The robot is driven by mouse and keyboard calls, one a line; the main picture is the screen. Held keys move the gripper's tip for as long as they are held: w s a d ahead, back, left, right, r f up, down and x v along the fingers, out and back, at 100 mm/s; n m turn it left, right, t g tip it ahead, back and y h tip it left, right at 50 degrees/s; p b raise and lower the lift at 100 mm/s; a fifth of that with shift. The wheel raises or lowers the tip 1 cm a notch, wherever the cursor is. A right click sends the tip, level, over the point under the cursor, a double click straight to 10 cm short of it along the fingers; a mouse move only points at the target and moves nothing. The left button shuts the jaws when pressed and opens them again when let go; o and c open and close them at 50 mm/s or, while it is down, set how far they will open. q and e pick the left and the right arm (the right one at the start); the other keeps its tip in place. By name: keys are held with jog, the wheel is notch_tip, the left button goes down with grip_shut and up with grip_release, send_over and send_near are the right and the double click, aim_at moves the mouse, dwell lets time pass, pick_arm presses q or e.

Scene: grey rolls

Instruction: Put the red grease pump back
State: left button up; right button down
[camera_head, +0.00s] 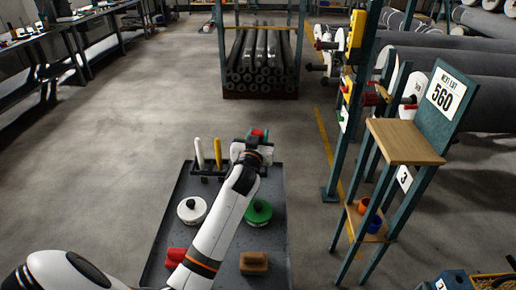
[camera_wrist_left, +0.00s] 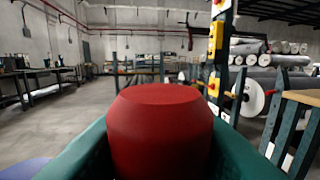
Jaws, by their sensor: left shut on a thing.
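My left gripper (camera_head: 260,136) is shut on a red, rounded cylindrical thing, taken to be the red grease pump (camera_head: 257,131). In the left wrist view the pump (camera_wrist_left: 160,125) fills the space between two teal fingers, and its lower part is hidden. The gripper is over the far right part of a dark tray-like cart top (camera_head: 165,225). A dark rack (camera_head: 207,178) at the far side of this top holds a white upright thing (camera_head: 199,154) and a yellow one (camera_head: 217,153). My right gripper is not in view.
On the cart top are a white round pot (camera_head: 191,210), a green round one (camera_head: 258,218), a brown block (camera_head: 254,263) and a red thing (camera_head: 175,255). A teal stand with a wooden shelf (camera_head: 405,141) is at right. Open floor lies left.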

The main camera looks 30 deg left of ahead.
pick_arm(q)
jog(key=shift+f, duration=1.6)
jog(key=shift+f+b, duration=0.15)
jog(key=shift+b, duration=0.25)
jog(key=o, duration=0.7)
